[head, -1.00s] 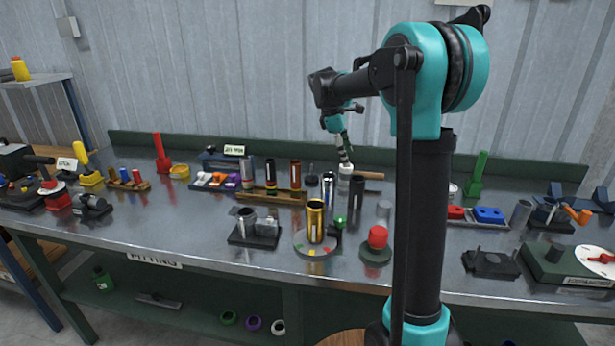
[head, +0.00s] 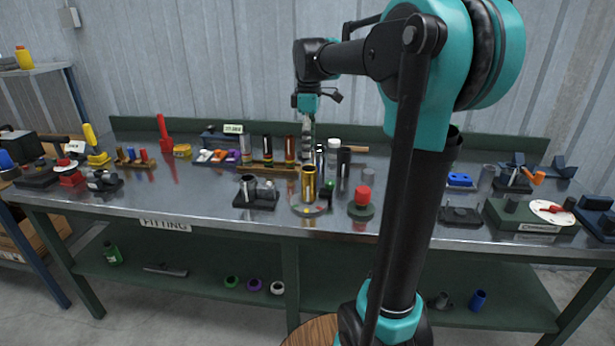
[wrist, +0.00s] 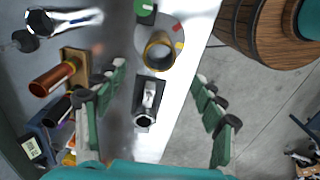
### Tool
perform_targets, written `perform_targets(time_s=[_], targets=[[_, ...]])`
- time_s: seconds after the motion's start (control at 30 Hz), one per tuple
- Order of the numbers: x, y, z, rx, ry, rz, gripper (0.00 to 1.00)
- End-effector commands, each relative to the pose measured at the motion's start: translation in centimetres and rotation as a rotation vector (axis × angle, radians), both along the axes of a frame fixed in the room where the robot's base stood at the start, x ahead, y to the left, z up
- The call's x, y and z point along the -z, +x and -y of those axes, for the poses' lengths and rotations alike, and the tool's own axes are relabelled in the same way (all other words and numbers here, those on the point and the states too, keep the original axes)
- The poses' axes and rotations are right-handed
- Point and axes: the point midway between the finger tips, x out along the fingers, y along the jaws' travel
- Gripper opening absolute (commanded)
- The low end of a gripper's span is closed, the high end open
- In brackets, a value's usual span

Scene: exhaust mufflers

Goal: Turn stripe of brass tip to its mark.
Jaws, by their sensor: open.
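The brass tip (head: 308,183) stands upright on a round grey base (head: 322,208) near the bench's front edge. In the wrist view the brass tip (wrist: 160,63) shows as an open-topped ring, and the grey base (wrist: 168,26) has a red and a yellow mark on its rim. A green knob (wrist: 145,10) sits beside it. I cannot make out the tip's stripe. My gripper (head: 307,122) points down above the bench, behind and apart from the tip. In the wrist view my gripper (wrist: 159,75) is open and empty, its fingers spread wide.
A black block with metal pieces (head: 257,194) stands left of the tip, and a red knob on a green base (head: 362,200) stands right. Behind are a wooden rack of tubes (head: 268,166) and a chrome tube (head: 320,160). Bench (head: 200,200) is clear at front left.

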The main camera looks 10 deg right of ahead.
Motion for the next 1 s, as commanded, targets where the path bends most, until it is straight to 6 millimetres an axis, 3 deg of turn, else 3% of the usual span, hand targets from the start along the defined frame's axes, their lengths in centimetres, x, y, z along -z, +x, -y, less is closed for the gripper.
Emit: perform_targets(time_s=[0.6,0.8,1.0], targets=[[11.0,0.0,0.0,0.0,-0.001,0.0,0.69],[12.9,0.0,0.0,0.0,-0.001,0.0,0.69],[13.5,0.0,0.0,0.0,-0.001,0.0,0.69]])
